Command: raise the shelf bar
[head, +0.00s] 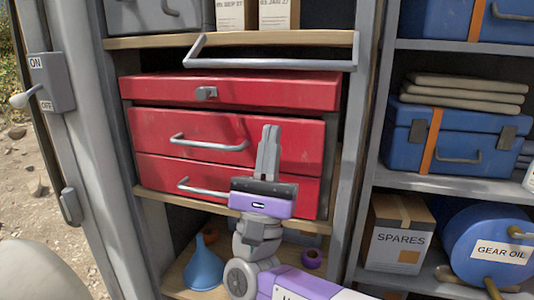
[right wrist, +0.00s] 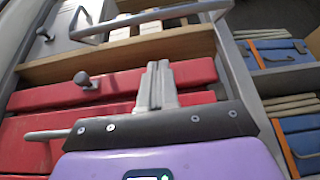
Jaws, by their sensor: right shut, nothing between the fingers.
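The shelf bar (head: 270,64) is a grey metal rail with short side arms at both ends. It runs across the front of the upper wooden shelf, just below its front edge and above the red tool chest. In the right wrist view the bar (right wrist: 150,18) crosses the top of the picture. My right gripper (head: 270,130) is shut and empty, fingers pointing up, in front of the red chest's drawers and below the bar, apart from it. Its fingertips also show in the right wrist view (right wrist: 157,68). My left gripper is not in view.
The red tool chest (head: 225,92) has a latch and protruding drawer handles. Boxes (head: 278,14) stand on the upper shelf (head: 150,42). A blue funnel (head: 204,268) stands below. A grey post (head: 355,160) separates the right shelves with blue cases (head: 455,135). A lever switch (head: 50,85) is at left.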

